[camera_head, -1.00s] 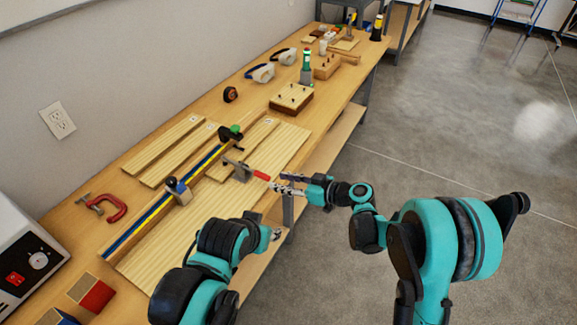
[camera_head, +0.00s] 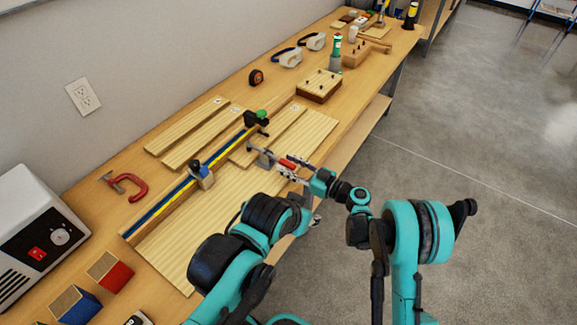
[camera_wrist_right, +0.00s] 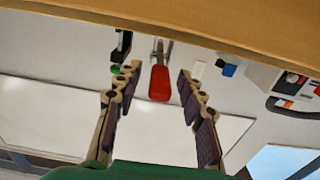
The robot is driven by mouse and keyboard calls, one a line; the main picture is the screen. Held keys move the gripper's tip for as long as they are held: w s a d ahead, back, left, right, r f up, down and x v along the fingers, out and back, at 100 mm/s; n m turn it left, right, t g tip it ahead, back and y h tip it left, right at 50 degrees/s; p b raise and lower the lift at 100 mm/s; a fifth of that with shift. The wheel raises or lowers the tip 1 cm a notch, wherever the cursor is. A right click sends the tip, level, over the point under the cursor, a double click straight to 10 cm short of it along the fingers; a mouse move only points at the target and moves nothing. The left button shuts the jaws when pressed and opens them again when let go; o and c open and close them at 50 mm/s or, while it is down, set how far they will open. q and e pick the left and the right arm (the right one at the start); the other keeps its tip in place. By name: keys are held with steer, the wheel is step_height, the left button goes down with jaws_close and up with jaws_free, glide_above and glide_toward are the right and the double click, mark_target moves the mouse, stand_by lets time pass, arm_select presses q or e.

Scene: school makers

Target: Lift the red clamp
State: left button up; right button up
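A bar clamp with a red handle (camera_head: 287,163) lies at the front of the boards, its handle pointing towards the table's front edge. The handle also shows in the right wrist view (camera_wrist_right: 159,83), between the fingers with space on both sides. My right gripper (camera_head: 291,169) is open; it also shows in the right wrist view (camera_wrist_right: 158,76). A red C-clamp (camera_head: 130,187) lies flat on the table at the left, far from both grippers. My left arm reaches over the front edge; its gripper (camera_head: 314,219) is mostly hidden and its state is unclear.
Boards (camera_head: 222,205) and a long blue-yellow bar clamp (camera_head: 217,157) cover the middle of the workbench. A white machine (camera_head: 35,240) and small blocks (camera_head: 110,271) are at the left. A drilled wood block (camera_head: 318,87) and goggles (camera_head: 287,58) stand further back.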

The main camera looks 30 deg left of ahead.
mark_target(283, 160)
steer(key=shift+a, duration=0.2)
jaws_close()
steer(key=shift+r, duration=0.1)
steer(key=shift+r+h+p, duration=0.55)
steer(key=shift+h+p, duration=0.05)
steer(key=shift+p, duration=0.25)
steer(key=r+h+p, duration=0.1)
steer(key=h+p, duration=0.1)
steer(key=a+r+h+p, duration=0.1)
steer(key=r+h+p, duration=0.1)
steer(key=p, duration=0.1)
steer(key=shift+w+a+r+g+h+p, duration=0.15)
steer(key=shift+a+r+h+p, duration=0.1)
steer(key=shift+h+p, duration=0.45)
steer(key=shift+s+a+r+g+h+p, duration=0.15)
steer(key=shift+a+r+h+p, duration=0.1)
steer(key=shift+h+p, duration=0.4)
steer(key=shift+w, duration=0.15)
